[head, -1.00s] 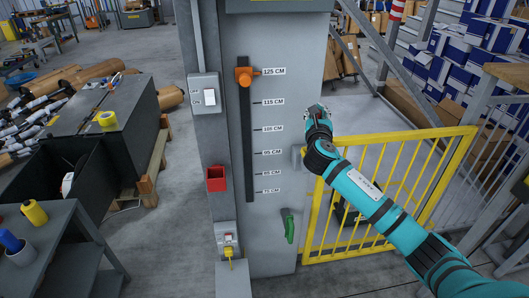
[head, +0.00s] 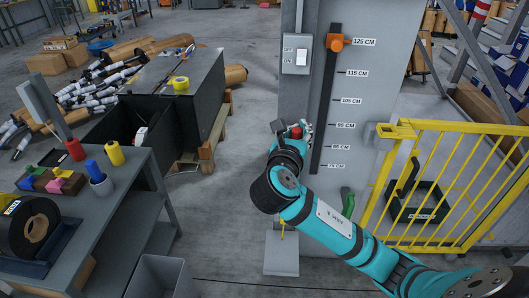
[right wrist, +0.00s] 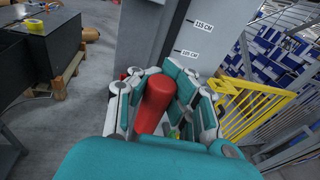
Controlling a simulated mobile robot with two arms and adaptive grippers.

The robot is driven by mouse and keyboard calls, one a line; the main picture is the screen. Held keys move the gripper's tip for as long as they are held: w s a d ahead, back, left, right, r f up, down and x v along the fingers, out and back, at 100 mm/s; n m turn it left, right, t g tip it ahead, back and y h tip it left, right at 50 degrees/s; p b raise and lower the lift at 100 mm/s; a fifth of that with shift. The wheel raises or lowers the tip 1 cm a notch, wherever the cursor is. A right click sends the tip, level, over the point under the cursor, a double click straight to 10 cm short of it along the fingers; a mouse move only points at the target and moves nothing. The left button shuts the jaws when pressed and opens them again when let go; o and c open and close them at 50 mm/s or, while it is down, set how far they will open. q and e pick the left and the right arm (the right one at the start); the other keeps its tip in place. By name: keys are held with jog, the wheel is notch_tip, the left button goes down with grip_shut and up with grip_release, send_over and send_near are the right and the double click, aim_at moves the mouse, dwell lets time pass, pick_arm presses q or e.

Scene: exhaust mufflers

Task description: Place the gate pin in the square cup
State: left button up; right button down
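The gate pin (right wrist: 158,98) is a red cylinder with a rounded top, between the fingers of my right gripper (right wrist: 158,92), which are closed around it. In the head view my right gripper (head: 296,134) is in front of the grey column, left of the height scale. A small red patch shows between its fingers; I cannot tell whether it is pin or cup. The red square cup on the column's left face is mostly hidden behind my right arm; a red sliver (right wrist: 123,76) shows left of the fingers in the wrist view. My left gripper is out of view.
A switch box (head: 296,54) is above my gripper on the column (head: 385,75), with an orange slider (head: 340,42) beside it. A yellow gate (head: 450,180) stands at right. A grey workbench (head: 110,200) with coloured bottles is at left.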

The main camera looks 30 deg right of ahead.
jog(key=shift+a, duration=0.2)
jog(key=w+a+p+x, duration=0.1)
jog(key=x, duration=0.5)
jog(key=w+a+p+x, duration=0.1)
jog(key=x, duration=0.5)
jog(key=w+a+x, duration=0.1)
jog(key=x, duration=0.6)
jog(key=shift+r+p, duration=0.1)
jog(key=shift+p, duration=0.3)
notch_tip(320, 180, down, 4)
jog(key=shift+s, duration=0.1)
jog(key=shift+w+d+f+p, duration=0.1)
jog(key=shift+w+f+p, duration=0.15)
jog(key=shift+f+p, duration=0.3)
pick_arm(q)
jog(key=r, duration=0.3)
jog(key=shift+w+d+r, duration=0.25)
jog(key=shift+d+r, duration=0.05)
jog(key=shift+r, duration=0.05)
pick_arm(e)
jog(key=shift+f, duration=0.1)
jog(key=shift+s+f, duration=0.1)
